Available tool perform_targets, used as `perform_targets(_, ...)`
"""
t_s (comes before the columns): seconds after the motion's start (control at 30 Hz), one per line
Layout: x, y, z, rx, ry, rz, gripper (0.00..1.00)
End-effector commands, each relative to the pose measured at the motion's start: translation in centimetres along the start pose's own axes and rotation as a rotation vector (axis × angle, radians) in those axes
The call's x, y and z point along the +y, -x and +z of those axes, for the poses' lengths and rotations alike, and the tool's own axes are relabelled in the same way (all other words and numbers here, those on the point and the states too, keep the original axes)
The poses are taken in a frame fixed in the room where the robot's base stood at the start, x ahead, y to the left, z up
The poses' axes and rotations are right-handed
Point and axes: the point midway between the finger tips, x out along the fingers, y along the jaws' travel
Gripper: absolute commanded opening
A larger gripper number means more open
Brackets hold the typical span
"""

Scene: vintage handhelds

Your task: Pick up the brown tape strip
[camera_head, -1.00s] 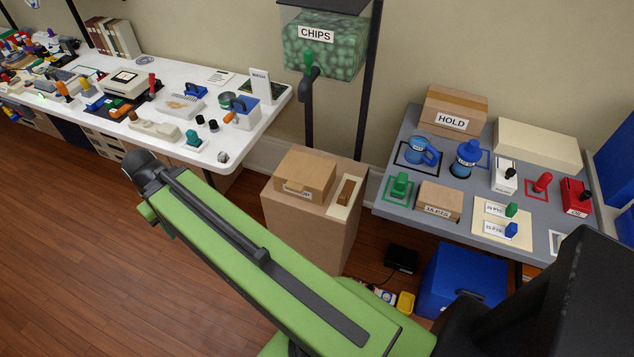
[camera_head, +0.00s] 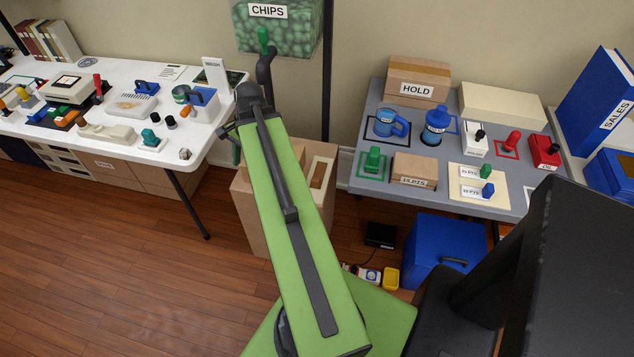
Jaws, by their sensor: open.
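A small brown strip (camera_head: 319,174) lies on a pale card on top of the tall cardboard box (camera_head: 252,215), right of my green arm; it looks like the brown tape strip. Nothing is seen touching the strip.
The CHIPS bin (camera_head: 285,28) and its spout hang above the box. A dark post (camera_head: 327,75) rises behind. A grey table (camera_head: 362,170) with boxes and handhelds stands right, a cluttered white table (camera_head: 200,145) left. A blue crate (camera_head: 435,265) is on the floor.

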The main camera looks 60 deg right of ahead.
Motion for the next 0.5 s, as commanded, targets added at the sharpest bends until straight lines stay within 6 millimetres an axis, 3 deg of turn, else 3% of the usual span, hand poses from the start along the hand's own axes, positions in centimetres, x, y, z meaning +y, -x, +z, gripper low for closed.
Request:
perform_targets(0.03,2.6,0.2,-4.1,-0.006,-0.191,-0.034,0.45)
perform_targets(0.1,6.1,1.0,-8.6,-0.021,-0.447,-0.079,0.45)
perform_targets(0.2,11.1,2.2,-13.6,-0.046,-0.766,-0.14,0.45)
perform_targets(0.33,16.1,3.4,-17.5,-0.077,-1.055,-0.198,0.45)
perform_targets(0.5,18.9,4.2,-19.2,-0.098,-1.206,-0.23,0.45)
